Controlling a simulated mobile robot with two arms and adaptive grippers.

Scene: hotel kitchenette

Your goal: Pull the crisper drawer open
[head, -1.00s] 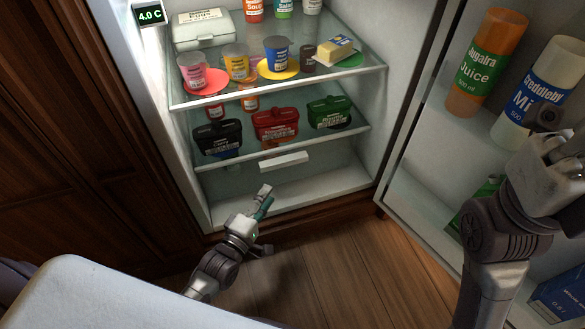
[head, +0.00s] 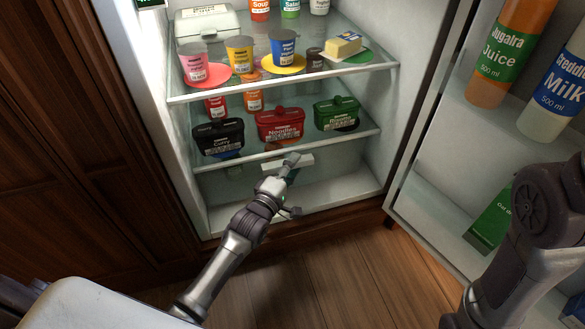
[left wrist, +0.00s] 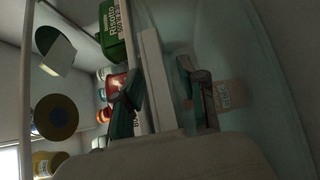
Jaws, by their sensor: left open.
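The crisper drawer (head: 235,186) is the clear-fronted bin at the bottom of the open fridge, below the lowest glass shelf. It looks shut. Its white bar handle (head: 302,161) is at the top middle of its front. My left gripper (head: 290,170) is open at the handle and partly covers it. In the left wrist view the white handle (left wrist: 155,75) runs between the two parted fingers of my left gripper (left wrist: 162,98). I cannot tell whether either finger touches it. My right arm is at the lower right, but its gripper is out of the picture.
Black, red (head: 280,125) and green tubs stand on the shelf just above the drawer. Cups and a butter pack are on the shelf above. The open fridge door, with a juice bottle (head: 508,50) and a milk bottle, is at right. The wooden floor before the fridge is clear.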

